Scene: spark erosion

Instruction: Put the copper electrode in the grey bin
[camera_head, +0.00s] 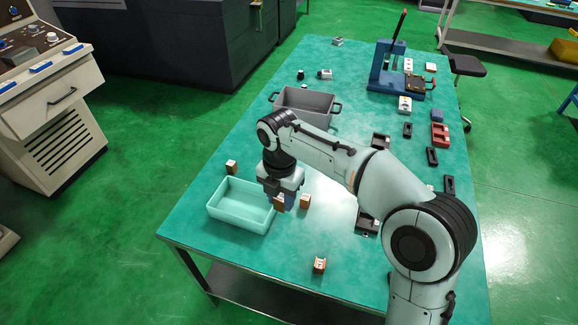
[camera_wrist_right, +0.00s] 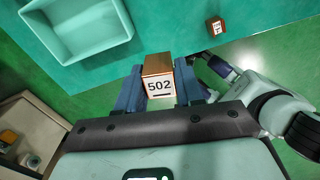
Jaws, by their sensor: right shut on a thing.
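My right gripper (camera_head: 280,204) is shut on a copper electrode (camera_wrist_right: 158,80), a small copper block with a white face marked 502. The held block also shows in the head view (camera_head: 279,202), above the table beside the mint tray's right end. The blue fingers (camera_wrist_right: 158,92) sit on both sides of it. The grey bin (camera_head: 318,103), with black handles, stands farther back on the table, partly behind my right arm. A dark blue part in the wrist view (camera_wrist_right: 218,68) looks like my left gripper; its jaws are unclear.
The mint tray (camera_head: 225,217) is empty. A blue press (camera_head: 385,75) and several small parts occupy the table's back and right.

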